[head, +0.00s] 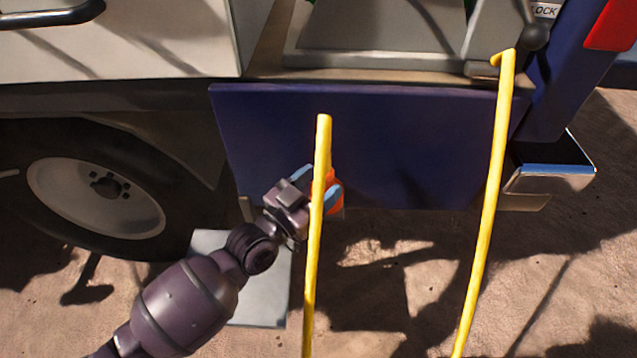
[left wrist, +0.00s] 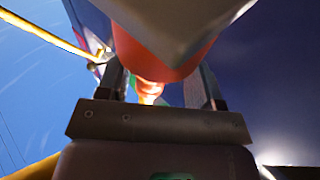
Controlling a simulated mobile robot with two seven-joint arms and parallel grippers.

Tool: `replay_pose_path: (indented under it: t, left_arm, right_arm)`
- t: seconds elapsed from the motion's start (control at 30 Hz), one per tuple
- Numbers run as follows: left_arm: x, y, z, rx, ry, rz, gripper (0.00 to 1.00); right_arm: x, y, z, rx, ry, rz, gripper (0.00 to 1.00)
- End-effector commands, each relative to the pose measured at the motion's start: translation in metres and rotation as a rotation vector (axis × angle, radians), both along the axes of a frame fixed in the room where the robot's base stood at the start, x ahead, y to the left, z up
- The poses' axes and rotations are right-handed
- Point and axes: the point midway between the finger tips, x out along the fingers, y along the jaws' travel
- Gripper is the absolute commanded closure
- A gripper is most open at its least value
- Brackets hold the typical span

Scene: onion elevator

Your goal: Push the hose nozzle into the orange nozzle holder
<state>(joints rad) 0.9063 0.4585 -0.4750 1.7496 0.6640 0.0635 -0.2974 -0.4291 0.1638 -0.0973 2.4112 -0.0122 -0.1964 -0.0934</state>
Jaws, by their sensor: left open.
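An orange part (head: 336,190), which looks like the nozzle holder, is in front of the dark blue panel in the head view. My left gripper (head: 317,185) is open at it, one finger on each side. In the left wrist view an orange rounded body (left wrist: 165,60) with a grey angular piece over it lies between the left gripper's fingers (left wrist: 160,85). I cannot tell whether the nozzle is in the holder, or whether the fingers touch it. A yellow hose length (head: 314,250) crosses in front of the gripper and hides part of it. My right gripper is not in view.
A second yellow hose length (head: 487,200) runs down on the right from the vehicle's ledge. The dark blue panel (head: 420,145) is behind the gripper. A wheel (head: 95,195) is at the left and a metal step (head: 550,170) at the right. Sandy ground lies below.

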Motion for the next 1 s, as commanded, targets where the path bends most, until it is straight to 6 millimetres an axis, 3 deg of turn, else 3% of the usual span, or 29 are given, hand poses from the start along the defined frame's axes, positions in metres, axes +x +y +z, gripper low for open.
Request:
replay_pose_path:
  t: [0.03,0.27,0.7,1.0]
  left_arm:
    - [-0.008,-0.003,-0.021,0.020,0.036,-0.009,0.28]
    - [-0.009,-0.001,-0.022,0.021,0.037,-0.009,0.28]
    - [-0.057,0.049,-0.016,0.010,0.010,-0.002,0.28]
    - [-0.079,0.070,-0.015,0.001,0.000,0.000,0.28]
  right_arm:
    - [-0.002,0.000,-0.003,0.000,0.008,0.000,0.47]
    - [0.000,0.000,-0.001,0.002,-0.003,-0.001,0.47]
    - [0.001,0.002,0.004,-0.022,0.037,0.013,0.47]
    - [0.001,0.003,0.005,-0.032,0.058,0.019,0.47]
